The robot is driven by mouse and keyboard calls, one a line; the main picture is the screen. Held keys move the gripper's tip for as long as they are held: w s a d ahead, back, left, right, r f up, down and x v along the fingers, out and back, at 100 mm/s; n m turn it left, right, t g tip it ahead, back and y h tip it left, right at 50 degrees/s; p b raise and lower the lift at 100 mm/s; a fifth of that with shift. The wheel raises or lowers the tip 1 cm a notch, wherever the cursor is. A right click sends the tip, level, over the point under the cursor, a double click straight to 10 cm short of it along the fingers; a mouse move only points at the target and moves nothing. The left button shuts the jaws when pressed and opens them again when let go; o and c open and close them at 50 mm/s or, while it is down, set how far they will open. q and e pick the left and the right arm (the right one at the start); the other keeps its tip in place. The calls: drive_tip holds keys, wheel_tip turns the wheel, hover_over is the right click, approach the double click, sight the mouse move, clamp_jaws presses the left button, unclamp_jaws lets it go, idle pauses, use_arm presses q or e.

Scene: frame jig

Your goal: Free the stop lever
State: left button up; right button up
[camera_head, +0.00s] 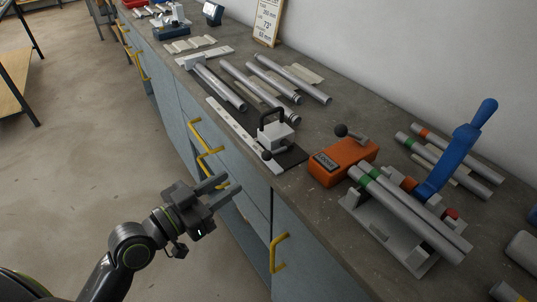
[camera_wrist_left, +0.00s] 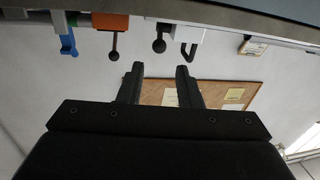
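A light grey stop block (camera_head: 277,135) with a black loop handle (camera_head: 272,113) stands on a dark plate beside a scale strip. A short lever with a black ball (camera_head: 267,155) sticks out from its front. In the left wrist view, which looks upside down, the block (camera_wrist_left: 183,33) and its ball lever (camera_wrist_left: 159,45) hang near the top. My left gripper (camera_head: 232,183) is open and empty, in front of the bench and apart from the block; its two fingers (camera_wrist_left: 160,72) are spread in the wrist view. My right gripper is not in view.
An orange box (camera_head: 340,164) with a label and ball-topped lever (camera_head: 341,131) stands right of the block. Further right is a jig holding tubes (camera_head: 410,213) with a blue lever (camera_head: 458,150). Loose tubes (camera_head: 260,90) lie behind. Yellow drawer handles (camera_head: 278,253) project from the bench front.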

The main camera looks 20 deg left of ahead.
sight(269, 157)
use_arm(q)
drive_tip(key=p+x, duration=0.1)
drive_tip(key=x, duration=1.1)
drive_tip(key=shift+w+d+p, duration=0.2)
drive_tip(key=shift+w+p, duration=0.1)
drive_tip(key=shift+p, duration=0.1)
drive_tip(key=shift+c, duration=0.2)
clamp_jaws()
